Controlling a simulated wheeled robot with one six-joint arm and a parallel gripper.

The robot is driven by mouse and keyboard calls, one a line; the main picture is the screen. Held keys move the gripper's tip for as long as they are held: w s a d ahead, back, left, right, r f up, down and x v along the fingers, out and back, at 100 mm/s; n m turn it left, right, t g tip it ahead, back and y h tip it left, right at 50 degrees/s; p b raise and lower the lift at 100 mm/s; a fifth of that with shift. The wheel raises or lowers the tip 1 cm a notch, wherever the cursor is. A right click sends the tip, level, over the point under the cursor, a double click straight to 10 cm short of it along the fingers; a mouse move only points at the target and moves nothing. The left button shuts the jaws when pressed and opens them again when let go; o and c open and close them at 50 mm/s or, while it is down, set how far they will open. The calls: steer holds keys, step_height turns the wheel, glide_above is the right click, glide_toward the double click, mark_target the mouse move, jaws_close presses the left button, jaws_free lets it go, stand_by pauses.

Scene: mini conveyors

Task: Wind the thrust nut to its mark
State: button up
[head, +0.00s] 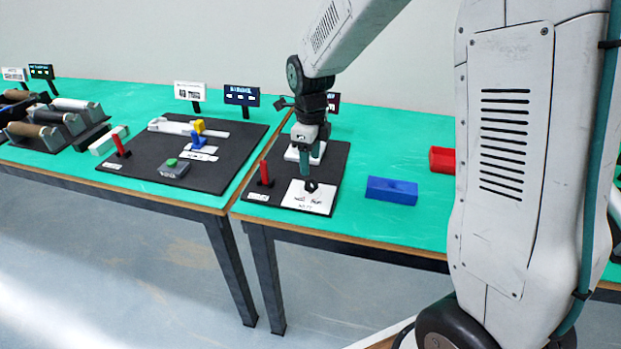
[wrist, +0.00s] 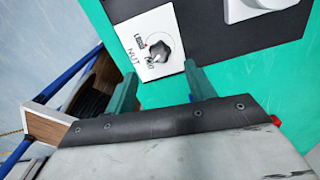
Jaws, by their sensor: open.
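The thrust nut is a dark lobed knob (wrist: 160,51) on a white plate marked NUT (wrist: 135,28) in the wrist view. An arc and small printed labels surround it; a pale mark shows near its lower left edge, too small to read. In the head view the nut (head: 311,186) sits on the white plate (head: 295,203) at the front of a black board. My gripper (wrist: 160,77) is open and empty, with the nut beyond the gap between its teal fingertips. In the head view my gripper (head: 305,175) points down close above the nut; contact cannot be told.
A red upright handle (head: 265,173) stands left of the plate on the black board (head: 335,165). A blue block (head: 391,191) and a red bin (head: 442,160) lie to the right. Another board (head: 130,170) with fixtures is on the left table. Green tabletop around the blue block is clear.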

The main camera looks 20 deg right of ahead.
mark_target(310, 183)
step_height(310, 183, down, 7)
stand_by(0.3)
steer(key=c, duration=1)
